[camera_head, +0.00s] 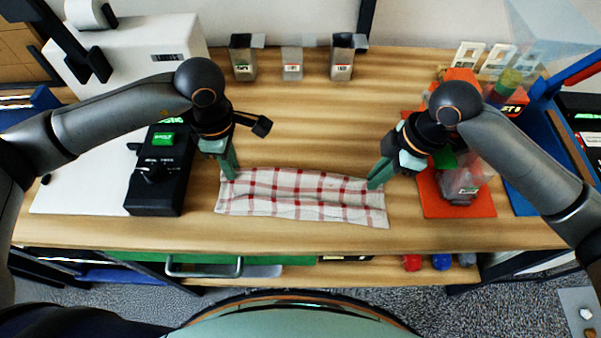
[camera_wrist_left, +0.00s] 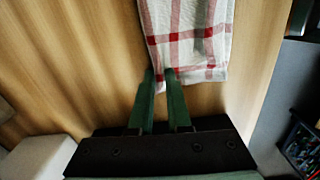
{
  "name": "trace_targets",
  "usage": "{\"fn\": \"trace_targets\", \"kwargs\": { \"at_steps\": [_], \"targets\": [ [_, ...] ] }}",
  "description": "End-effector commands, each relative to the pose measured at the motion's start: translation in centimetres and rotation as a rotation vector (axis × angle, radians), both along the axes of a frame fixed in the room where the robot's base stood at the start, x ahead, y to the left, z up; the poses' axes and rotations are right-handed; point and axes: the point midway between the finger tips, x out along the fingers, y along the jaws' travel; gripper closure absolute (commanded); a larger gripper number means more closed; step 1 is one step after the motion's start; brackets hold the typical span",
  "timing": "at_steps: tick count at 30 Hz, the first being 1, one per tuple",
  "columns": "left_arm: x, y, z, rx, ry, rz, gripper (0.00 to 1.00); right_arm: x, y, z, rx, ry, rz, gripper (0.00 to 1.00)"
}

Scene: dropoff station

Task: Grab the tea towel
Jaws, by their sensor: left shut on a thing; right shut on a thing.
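The tea towel (camera_head: 300,197) is white with red checked stripes and lies spread across the middle of the wooden table, slightly rumpled. In the left wrist view one end of the towel (camera_wrist_left: 190,40) runs up from my fingertips. My left gripper (camera_head: 230,174) is shut on the towel's upper left corner; its green fingers show in the left wrist view (camera_wrist_left: 162,75). My right gripper (camera_head: 374,184) is shut on the towel's upper right corner. The exact pinch of the right fingers is too small to see clearly.
A black device with a green label (camera_head: 155,180) stands close left of the towel. An orange mat (camera_head: 470,208) holding a clear bag lies to the right. Several small metal bins (camera_head: 292,63) line the back edge. The table behind the towel is clear.

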Motion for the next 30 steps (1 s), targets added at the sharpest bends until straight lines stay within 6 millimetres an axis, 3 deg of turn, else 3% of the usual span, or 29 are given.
{"fn": "trace_targets", "kwargs": {
  "at_steps": [17, 30],
  "targets": [
    [-0.2, 0.1, 0.0, 0.004, 0.008, 0.0, 1.0, -0.2, -0.2, -0.1, -0.007, 0.009, 0.0, 1.0],
    [-0.1, 0.1, 3.4, 0.003, 0.003, 0.001, 1.0, -0.1, -0.1, 3.4, -0.004, 0.004, -0.001, 1.0]
  ]
}}
